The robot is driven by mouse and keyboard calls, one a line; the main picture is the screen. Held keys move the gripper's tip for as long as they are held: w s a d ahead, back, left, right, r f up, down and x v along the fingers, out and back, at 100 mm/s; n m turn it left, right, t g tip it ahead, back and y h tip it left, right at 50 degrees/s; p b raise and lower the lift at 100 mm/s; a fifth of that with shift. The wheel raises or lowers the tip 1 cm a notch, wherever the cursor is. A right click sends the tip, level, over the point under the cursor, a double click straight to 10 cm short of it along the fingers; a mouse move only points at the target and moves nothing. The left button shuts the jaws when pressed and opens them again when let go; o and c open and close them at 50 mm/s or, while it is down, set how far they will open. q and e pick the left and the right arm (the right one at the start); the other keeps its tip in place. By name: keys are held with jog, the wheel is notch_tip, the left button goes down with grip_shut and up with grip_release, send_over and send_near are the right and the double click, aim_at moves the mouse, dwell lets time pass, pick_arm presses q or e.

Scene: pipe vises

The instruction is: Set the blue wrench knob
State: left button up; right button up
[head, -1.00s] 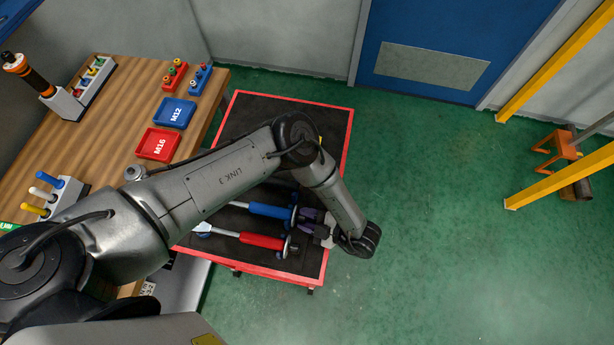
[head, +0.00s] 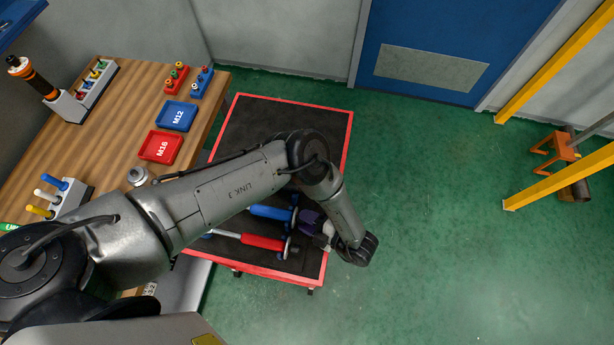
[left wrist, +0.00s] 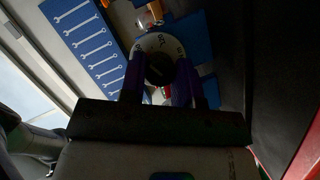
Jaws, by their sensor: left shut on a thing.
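The blue-handled wrench (head: 270,212) lies on the dark mat of the red-rimmed cart, partly hidden by my forearm. My left gripper (left wrist: 158,78) is at the wrench's right end, with purple fingers either side of its dark round knob (left wrist: 158,68). The gripper is shut on this knob. A pale ring with markings (left wrist: 160,42) shows around the knob; its reading is too small to tell. In the head view the left gripper (head: 304,219) hides most of the knob. My right gripper is not in view.
A red-handled wrench (head: 262,242) lies close beside the blue one, nearer me. The cart's red rim (head: 296,101) surrounds the mat, which is clear at the back. The wooden bench (head: 120,130) at left holds a blue M12 tray (head: 176,115) and a red M16 tray (head: 160,146).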

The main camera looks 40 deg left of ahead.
pick_arm(q)
jog(key=shift+n+t+y+p, duration=0.3)
jog(key=shift+n+y, duration=0.1)
jog(key=shift+n, duration=0.6)
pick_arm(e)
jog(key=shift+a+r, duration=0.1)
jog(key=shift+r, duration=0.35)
pick_arm(q)
jog(key=o, duration=0.9)
jog(key=shift+o, duration=0.2)
